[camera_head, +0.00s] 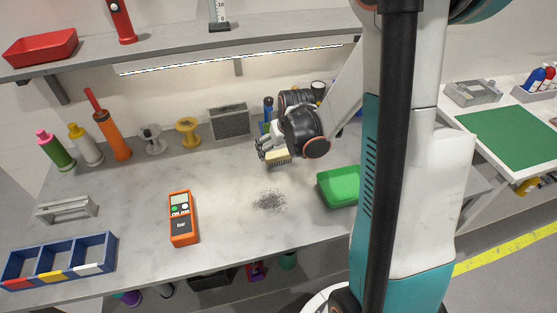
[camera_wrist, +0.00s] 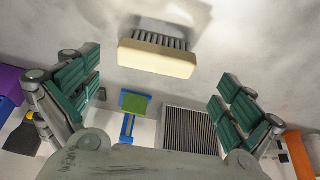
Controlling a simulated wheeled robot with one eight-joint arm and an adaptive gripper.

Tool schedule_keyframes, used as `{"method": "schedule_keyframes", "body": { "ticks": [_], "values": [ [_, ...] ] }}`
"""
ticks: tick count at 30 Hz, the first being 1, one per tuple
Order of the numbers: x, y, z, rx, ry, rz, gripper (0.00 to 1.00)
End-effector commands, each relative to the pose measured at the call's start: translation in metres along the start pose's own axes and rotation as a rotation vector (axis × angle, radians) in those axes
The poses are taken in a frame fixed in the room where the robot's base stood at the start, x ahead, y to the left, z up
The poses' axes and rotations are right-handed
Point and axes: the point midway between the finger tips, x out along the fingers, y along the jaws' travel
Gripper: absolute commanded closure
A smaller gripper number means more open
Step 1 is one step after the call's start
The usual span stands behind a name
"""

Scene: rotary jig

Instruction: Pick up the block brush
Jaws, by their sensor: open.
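The block brush (camera_head: 279,156) has a cream block and dark bristles. In the head view it shows just below my gripper (camera_head: 268,147), at the back middle of the bench; my gripper partly covers it. In the wrist view the brush (camera_wrist: 158,58) lies across the upper middle, bristles towards the top of the picture. My gripper (camera_wrist: 158,72) is open, with one green-padded finger on each side of the brush and a clear gap to both. No finger touches it in the wrist view.
A pile of dark grains (camera_head: 269,201) lies on the bench in front of the brush. A green tray (camera_head: 338,188) stands to the right and an orange meter (camera_head: 182,218) to the left. A grey ribbed box (camera_head: 230,121) and spools stand behind, below a shelf (camera_head: 180,57).

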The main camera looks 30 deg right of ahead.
Motion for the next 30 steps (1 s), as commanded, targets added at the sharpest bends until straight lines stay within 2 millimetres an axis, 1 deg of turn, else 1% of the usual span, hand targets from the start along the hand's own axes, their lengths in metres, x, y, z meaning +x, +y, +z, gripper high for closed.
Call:
{"method": "schedule_keyframes", "body": {
  "ticks": [1,5,8,15,18,25,26,27,29,30],
  "values": [
    [0.005,0.0,0.0,0.0,0.0,0.0,0.0],
    [0.009,0.0,-0.001,0.0,0.0,0.0,0.0],
    [0.016,0.001,-0.002,0.0,0.0,0.0,0.0],
    [0.05,0.004,-0.006,0.0,0.0,0.0,0.0],
    [0.059,0.004,-0.007,0.0,0.0,0.0,0.0],
    [0.058,0.004,-0.007,0.0,0.0,0.0,0.0],
    [0.058,0.004,-0.007,0.0,0.0,0.0,0.07],
    [0.058,0.004,-0.007,0.0,0.0,0.0,0.16],
    [0.058,0.004,-0.007,0.0,0.0,0.0,0.3],
    [0.058,0.004,-0.007,0.0,0.0,0.0,0.38]
  ]
}}
